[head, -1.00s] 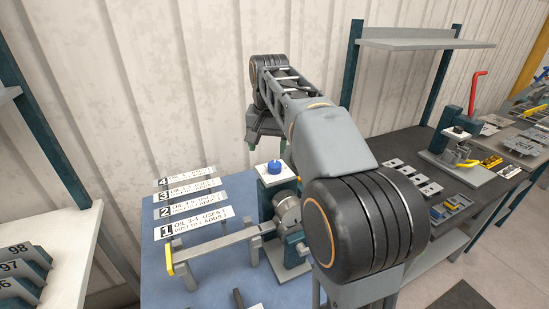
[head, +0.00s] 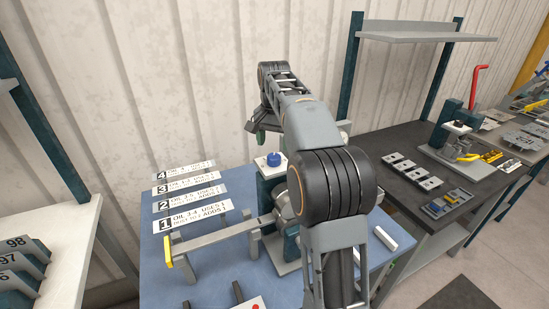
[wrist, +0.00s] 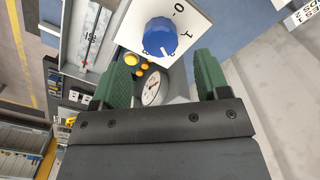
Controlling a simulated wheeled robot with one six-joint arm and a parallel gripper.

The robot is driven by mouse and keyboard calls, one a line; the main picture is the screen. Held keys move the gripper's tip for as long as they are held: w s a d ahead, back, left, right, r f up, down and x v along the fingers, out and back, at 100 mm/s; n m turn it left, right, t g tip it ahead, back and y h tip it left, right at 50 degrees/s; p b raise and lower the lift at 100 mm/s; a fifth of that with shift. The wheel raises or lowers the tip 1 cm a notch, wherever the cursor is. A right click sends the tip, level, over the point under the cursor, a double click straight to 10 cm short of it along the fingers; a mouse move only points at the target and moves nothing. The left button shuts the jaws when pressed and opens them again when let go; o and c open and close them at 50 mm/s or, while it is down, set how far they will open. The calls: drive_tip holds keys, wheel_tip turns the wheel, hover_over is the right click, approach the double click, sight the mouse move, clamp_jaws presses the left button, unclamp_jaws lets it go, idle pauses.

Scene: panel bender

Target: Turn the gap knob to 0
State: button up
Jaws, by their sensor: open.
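The blue gap knob (head: 273,159) sits on a white plate on top of the bender on the blue bench. In the wrist view the knob (wrist: 160,37) shows large, with "0" and "1" printed on its white plate (wrist: 192,18). A pale mark shows near the knob's lower edge; I cannot tell for sure which number it points to. My gripper (wrist: 162,62) is open, its two green fingers on either side of the view, with the knob framed between and beyond them, apparently not touched. In the head view my gripper (head: 259,134) is above and behind the knob, partly hidden by my arm.
The bender's bar with a yellow end (head: 168,251) reaches left across the bench. Numbered label strips (head: 190,205) lie behind it. A round dial (wrist: 152,91) and yellow buttons (wrist: 131,59) show near the knob. A dark bench (head: 410,160) with parts stands at right.

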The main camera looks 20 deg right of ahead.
sight(274, 156)
drive_tip(key=shift+f, duration=2.45)
drive_tip(key=shift+c, duration=0.5)
drive_tip(key=c, duration=0.7)
drive_tip(key=shift+d, duration=0.15)
drive_tip(key=shift+c, duration=0.7)
